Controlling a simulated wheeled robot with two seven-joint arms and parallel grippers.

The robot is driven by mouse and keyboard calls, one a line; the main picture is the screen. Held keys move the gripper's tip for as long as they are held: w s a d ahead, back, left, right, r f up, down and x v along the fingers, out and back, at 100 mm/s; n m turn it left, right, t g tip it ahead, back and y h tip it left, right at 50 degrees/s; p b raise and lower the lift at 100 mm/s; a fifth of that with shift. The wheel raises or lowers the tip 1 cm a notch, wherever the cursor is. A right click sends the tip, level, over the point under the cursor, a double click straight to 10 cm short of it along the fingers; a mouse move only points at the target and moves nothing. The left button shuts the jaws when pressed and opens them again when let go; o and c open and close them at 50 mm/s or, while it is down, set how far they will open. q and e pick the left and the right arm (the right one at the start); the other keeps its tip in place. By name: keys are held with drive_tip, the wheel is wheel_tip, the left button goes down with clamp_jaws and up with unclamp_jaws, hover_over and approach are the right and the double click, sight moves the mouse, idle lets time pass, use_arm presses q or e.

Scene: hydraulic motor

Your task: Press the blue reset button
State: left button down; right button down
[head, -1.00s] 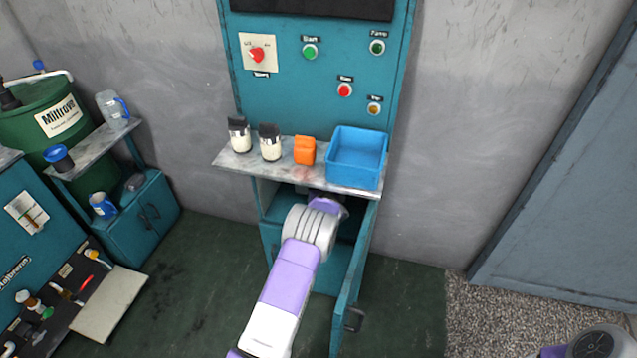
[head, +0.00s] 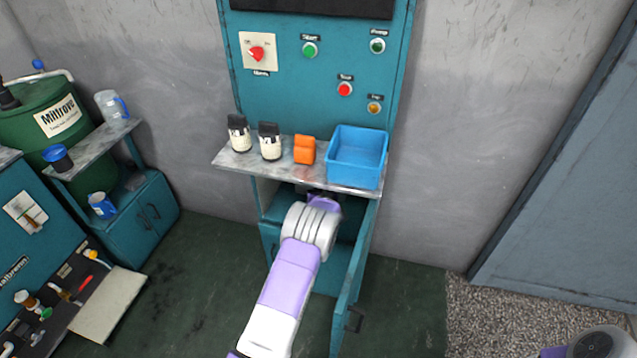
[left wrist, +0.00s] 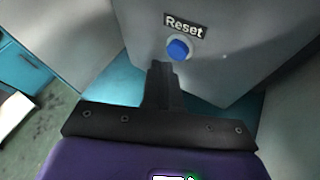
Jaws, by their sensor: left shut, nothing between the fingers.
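The blue reset button (left wrist: 178,49) shows in the left wrist view, round and set in a light ring on a grey panel, under a "Reset" label (left wrist: 184,26). My left gripper (left wrist: 160,68) is shut and empty, with its tips just below and slightly left of the button in the picture. I cannot tell whether they touch it. In the head view my left arm reaches into the open lower compartment of the teal cabinet (head: 318,85). The button and the fingers are hidden there. My right gripper is not in view.
A marble shelf (head: 225,163) above my left arm holds a blue bin (head: 357,171), an orange object (head: 304,149) and two black-capped bottles. The cabinet's open door (head: 352,285) stands just right of the arm. A grey wall lies beyond it.

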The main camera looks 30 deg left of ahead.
use_arm(q)
drive_tip(key=shift+s, duration=0.1)
drive_tip(key=s, duration=0.2)
drive_tip(key=s+d, duration=0.1)
drive_tip(key=s, duration=0.1)
drive_tip(key=shift+s+d, duration=0.1)
drive_tip(key=shift+s, duration=0.25)
idle(0.9)
